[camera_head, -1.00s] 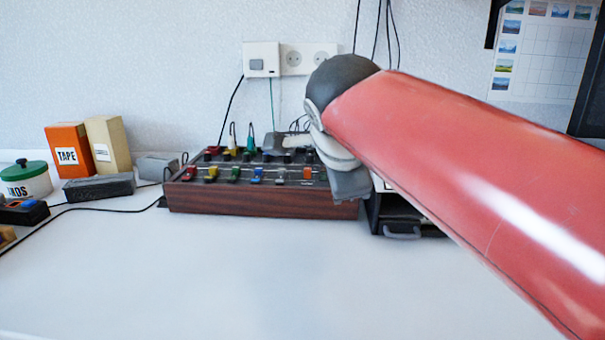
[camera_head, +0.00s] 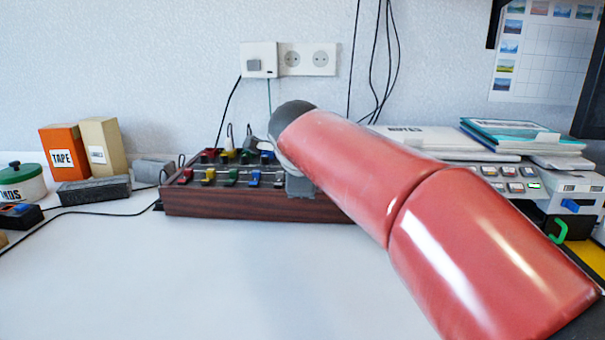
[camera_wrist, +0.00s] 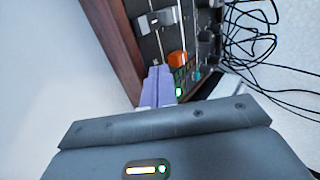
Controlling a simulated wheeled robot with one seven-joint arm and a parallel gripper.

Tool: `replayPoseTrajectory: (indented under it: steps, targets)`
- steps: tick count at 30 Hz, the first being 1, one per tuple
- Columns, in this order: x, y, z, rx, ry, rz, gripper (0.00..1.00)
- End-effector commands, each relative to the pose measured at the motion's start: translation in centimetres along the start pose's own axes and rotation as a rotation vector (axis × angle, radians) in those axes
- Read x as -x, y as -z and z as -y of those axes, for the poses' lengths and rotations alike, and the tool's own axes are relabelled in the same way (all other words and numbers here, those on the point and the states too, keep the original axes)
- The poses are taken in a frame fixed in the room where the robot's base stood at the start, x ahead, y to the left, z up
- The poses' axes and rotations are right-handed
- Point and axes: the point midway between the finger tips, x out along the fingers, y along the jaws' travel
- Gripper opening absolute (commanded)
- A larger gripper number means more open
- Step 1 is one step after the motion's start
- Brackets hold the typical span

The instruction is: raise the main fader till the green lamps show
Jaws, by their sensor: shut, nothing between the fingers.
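The mixer (camera_head: 240,204) is a dark panel in a brown wooden case on the table. An orange fader cap (camera_wrist: 178,58) shows in the wrist view, just beyond the fingers; I take it for the main fader. Beside it is a small lamp strip with a bright green lamp (camera_wrist: 179,92) and dimmer green squares. My gripper (camera_wrist: 156,78) has its purple fingers together, empty, at the panel close to the orange cap; I cannot tell whether they touch it. In the head view my arm hides the fingers and the orange cap.
Red, yellow, green and blue caps (camera_head: 253,179) lie to the left on the mixer. A grey cap (camera_wrist: 155,20) is farther up in the wrist view. Black cables (camera_wrist: 250,30) tangle behind the panel. The white table (camera_head: 150,280) in front is clear.

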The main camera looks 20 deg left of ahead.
Motion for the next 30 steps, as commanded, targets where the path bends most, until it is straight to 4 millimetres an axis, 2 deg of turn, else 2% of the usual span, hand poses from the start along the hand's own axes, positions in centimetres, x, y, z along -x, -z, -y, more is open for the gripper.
replayPoseTrajectory:
  steps: [4,17,25,30]
  targets:
    - [-0.9,0.0,1.1,0.0,0.001,-0.001,0.0]
    - [-1.3,0.0,1.4,0.0,0.001,0.0,0.0]
    - [-3.2,0.1,3.2,0.0,0.001,-0.001,0.0]
    - [-3.3,0.1,3.2,0.0,0.001,0.0,0.0]
